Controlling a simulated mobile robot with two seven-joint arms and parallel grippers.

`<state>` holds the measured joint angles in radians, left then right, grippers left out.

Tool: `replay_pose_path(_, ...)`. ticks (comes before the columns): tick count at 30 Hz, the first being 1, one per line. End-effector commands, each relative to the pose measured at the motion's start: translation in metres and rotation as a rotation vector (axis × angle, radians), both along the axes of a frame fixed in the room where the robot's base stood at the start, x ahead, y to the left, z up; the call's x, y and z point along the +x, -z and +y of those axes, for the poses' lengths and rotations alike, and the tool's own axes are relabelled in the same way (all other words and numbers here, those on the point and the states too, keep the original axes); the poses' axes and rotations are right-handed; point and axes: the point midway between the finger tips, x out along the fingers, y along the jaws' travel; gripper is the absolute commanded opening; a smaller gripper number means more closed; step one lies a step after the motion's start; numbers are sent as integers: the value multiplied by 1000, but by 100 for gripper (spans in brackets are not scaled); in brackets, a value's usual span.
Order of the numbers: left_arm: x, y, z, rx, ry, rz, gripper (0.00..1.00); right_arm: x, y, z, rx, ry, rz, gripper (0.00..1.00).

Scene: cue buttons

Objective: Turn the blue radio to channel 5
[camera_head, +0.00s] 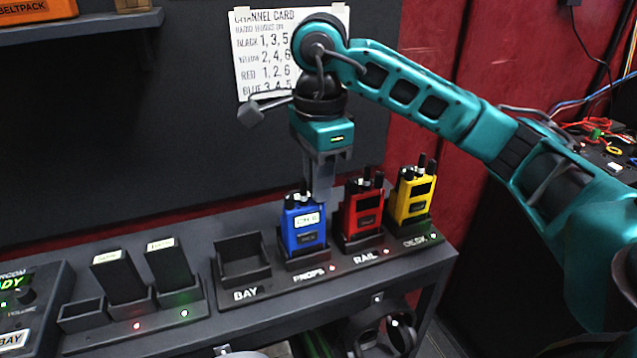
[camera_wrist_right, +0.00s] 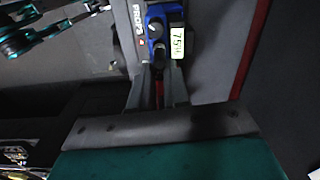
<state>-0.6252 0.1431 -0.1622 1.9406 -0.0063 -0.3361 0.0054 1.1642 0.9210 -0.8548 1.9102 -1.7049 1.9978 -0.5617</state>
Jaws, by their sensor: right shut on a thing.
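The blue radio (camera_head: 304,228) stands upright in its dock over the PROPS label. Its small screen (camera_head: 307,220) is lit with a "CH" reading, but I cannot read the number surely. My right gripper (camera_head: 321,190) points straight down at the radio's top and is shut on a dark knob there. In the right wrist view, the blue radio (camera_wrist_right: 160,14) lies past the fingers (camera_wrist_right: 160,85), with its lit screen to the right. The fingers partly hide the knob. The channel card (camera_head: 265,60) on the wall lists "BLUE 3, 4, 5", partly covered by my arm. My left gripper is not in view.
A red radio (camera_head: 363,212) and a yellow radio (camera_head: 413,197) stand close to the right in their docks. An empty BAY dock (camera_head: 242,262) is on the left. Black packs (camera_head: 120,277) stand in a charger further left. A shelf (camera_head: 80,28) hangs upper left.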

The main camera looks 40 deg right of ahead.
Motion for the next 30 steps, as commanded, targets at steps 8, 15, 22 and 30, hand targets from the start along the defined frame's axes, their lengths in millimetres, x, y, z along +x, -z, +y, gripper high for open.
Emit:
replay_pose_path(8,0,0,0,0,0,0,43,0,0,0,0,-13,0,0)
replay_pose_path(15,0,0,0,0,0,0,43,0,0,0,0,-11,0,35)
replay_pose_path(22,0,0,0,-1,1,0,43,0,0,0,0,-11,1,42)
replay_pose_path(30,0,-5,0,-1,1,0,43,0,-18,0,-1,-10,-3,42)
